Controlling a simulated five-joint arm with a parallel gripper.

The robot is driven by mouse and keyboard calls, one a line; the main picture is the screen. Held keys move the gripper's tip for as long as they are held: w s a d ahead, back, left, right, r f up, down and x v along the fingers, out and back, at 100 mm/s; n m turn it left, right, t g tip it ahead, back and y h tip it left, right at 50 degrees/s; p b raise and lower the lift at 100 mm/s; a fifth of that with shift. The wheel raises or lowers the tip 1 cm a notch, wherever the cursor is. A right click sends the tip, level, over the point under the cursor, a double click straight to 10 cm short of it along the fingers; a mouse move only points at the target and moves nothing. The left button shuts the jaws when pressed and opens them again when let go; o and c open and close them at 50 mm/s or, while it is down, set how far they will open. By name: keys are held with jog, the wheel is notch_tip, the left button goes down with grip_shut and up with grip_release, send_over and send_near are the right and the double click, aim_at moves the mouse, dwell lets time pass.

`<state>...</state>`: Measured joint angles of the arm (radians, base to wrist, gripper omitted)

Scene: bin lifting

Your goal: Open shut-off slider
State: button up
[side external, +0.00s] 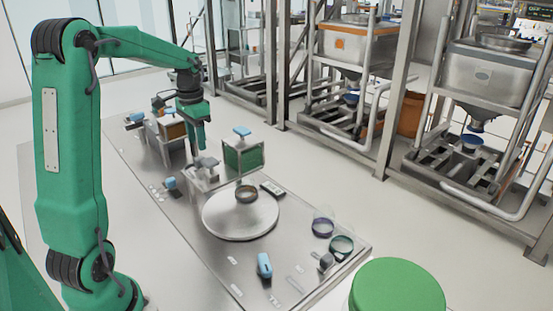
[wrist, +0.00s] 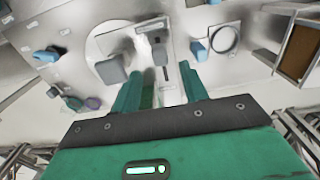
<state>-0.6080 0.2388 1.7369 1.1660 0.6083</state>
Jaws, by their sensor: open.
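My gripper (wrist: 160,88) is open, with its two green fingers apart at the bottom of the wrist view. In the side view my gripper (side external: 201,145) points down over the metal bench, above a small unit with a grey handle (side external: 208,162). A narrow metal plate with a dark slot (wrist: 166,74) lies between and beyond the fingers in the wrist view, with a dark grey block (wrist: 158,52) at its far part. A larger grey knob (wrist: 112,70) stands left of it. I cannot tell for certain which piece is the shut-off slider. No contact is visible.
A green-panelled box (side external: 243,158) with a blue knob (side external: 242,131) stands close right of my gripper. A round plate (side external: 240,220) lies nearer on the bench. A blue-handled piece (side external: 264,265) and a glass dish (side external: 341,245) sit near the front. A green round lid (side external: 397,285) is at bottom right.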

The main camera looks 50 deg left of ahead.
aim_at(199, 157)
jog(key=shift+f, duration=2.9)
grip_shut()
